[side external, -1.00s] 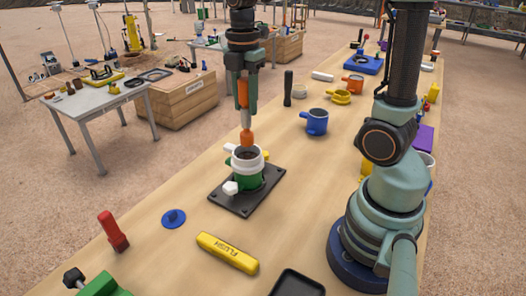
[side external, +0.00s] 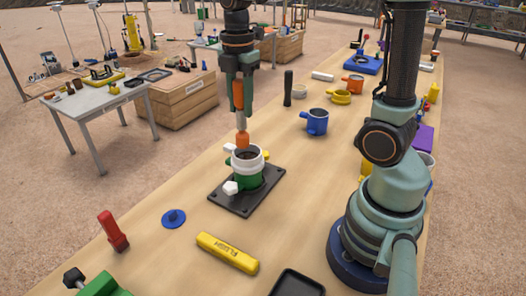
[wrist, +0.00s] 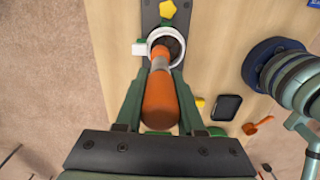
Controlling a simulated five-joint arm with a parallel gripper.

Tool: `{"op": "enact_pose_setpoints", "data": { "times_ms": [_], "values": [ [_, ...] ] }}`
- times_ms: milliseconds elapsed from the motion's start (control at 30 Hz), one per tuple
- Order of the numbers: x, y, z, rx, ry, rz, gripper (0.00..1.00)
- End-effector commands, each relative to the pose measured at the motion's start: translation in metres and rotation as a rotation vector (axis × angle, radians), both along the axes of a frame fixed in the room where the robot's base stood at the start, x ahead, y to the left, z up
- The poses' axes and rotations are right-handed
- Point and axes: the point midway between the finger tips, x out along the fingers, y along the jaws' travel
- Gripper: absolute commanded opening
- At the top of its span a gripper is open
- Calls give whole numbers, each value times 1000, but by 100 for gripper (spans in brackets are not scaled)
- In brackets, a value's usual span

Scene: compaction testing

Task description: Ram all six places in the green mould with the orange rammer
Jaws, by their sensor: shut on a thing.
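The green mould (side external: 246,182) with a white collar (side external: 248,160) stands upright on a dark base plate (side external: 232,202). Dark fill shows inside the collar in the wrist view (wrist: 176,46). My gripper (side external: 239,103) is shut on the orange rammer (side external: 242,138) and holds it upright above the mould. The rammer's orange lower end is at the collar's rim, over its rear left part in the side view. In the wrist view the rammer (wrist: 160,100) runs between my fingers toward the collar. I cannot tell whether its tip touches the fill.
A yellow bar marked FLUSH (side external: 228,252), a blue disc (side external: 173,218) and a red-handled tool (side external: 113,231) lie on the near bench. A blue mug (side external: 315,122) and a black upright handle (side external: 288,88) stand behind the mould. A black tray (side external: 297,283) lies at the front.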

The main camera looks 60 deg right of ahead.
Motion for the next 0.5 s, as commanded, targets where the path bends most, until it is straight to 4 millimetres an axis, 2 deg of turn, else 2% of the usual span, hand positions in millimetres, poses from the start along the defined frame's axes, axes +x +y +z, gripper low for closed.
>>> {"op": "enact_pose_setpoints", "data": {
  "times_ms": [500],
  "values": [
    [0, 0, -2, 0, -2, 0, 0]
  ]
}}
